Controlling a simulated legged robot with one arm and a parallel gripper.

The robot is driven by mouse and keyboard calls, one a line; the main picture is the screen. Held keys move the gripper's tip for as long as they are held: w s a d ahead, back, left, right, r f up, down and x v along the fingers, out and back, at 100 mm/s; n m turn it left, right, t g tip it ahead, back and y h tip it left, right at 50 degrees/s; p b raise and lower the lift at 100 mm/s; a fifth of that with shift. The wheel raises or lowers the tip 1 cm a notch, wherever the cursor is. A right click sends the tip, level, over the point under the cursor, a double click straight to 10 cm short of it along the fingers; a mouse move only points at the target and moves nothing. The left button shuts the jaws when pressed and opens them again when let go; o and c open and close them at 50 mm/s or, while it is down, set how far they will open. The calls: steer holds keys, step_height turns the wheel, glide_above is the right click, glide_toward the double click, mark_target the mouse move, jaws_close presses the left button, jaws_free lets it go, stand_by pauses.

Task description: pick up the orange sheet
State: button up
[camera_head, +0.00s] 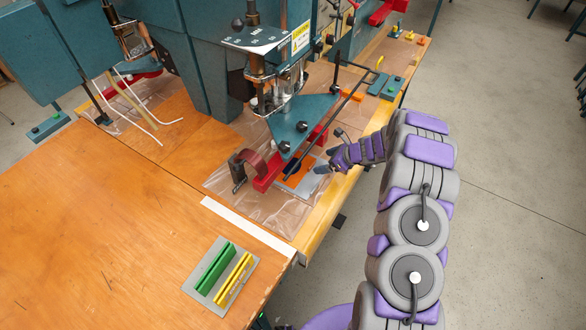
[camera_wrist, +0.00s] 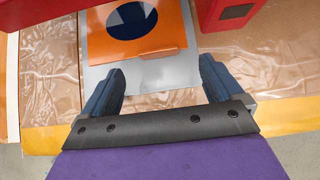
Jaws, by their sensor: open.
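The orange sheet (camera_wrist: 172,22) shows in the wrist view at the top middle, with a round dark blue disc (camera_wrist: 132,20) on it. It lies on a grey plate (camera_wrist: 150,77). In the head view, only part of the orange sheet (camera_head: 309,162) shows under the machine, beside a red block. My gripper (camera_wrist: 158,78) is open, its two dark fingers apart and nothing between them but the view of the plate's front edge. The sheet lies ahead of the fingertips, and they do not appear to touch it. In the head view my gripper (camera_head: 325,168) reaches in from the right.
The teal welding machine (camera_head: 300,120) stands over the work spot, with red blocks (camera_wrist: 236,10) close on both sides. A plate with green and yellow bars (camera_head: 222,277) lies at the front.

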mark_target(313, 165)
steer(key=shift+w+a+f, duration=0.1)
steer(key=shift+w+f, duration=0.1)
steer(key=shift+f, duration=0.15)
steer(key=b+x, duration=0.1)
steer(key=x, duration=0.3)
steer(key=shift+a+f+b, duration=0.1)
steer(key=shift+f+b, duration=0.15)
steer(key=shift+b, duration=0.1)
steer(key=shift+a+f, duration=0.1)
steer(key=shift+a, duration=0.25)
steer(key=shift+d+f, duration=0.1)
steer(key=c, duration=1.5)
